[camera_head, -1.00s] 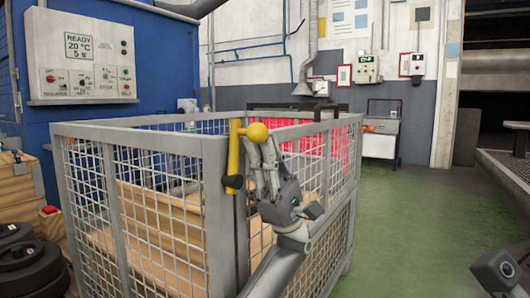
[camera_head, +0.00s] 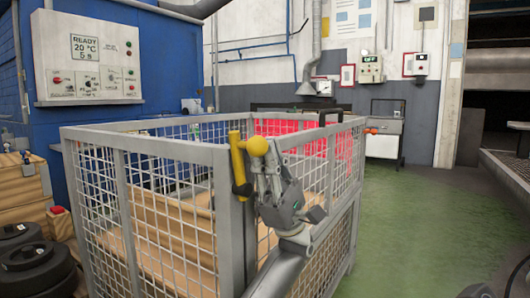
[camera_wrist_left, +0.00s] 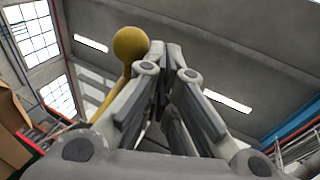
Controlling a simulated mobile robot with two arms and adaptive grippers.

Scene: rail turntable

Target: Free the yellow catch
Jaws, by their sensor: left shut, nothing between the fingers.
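The yellow catch (camera_head: 239,165) is a bar with a round knob (camera_head: 257,147), at the near top corner of a grey mesh crate. The bar leans slightly, its top to the left, and the knob sticks out to the right near its top. My left gripper (camera_head: 262,162) is shut and empty, its fingers pointing up just below and right of the knob. In the left wrist view the knob (camera_wrist_left: 130,43) stands to the left of the shut fingers (camera_wrist_left: 172,62). I cannot tell whether they touch.
The mesh crate (camera_head: 235,250) holds brown boxes (camera_head: 175,225) and something red behind. A control panel (camera_head: 92,62) hangs on the blue wall at left. Black round weights (camera_head: 35,270) lie at lower left. Green floor (camera_head: 420,220) is clear at right.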

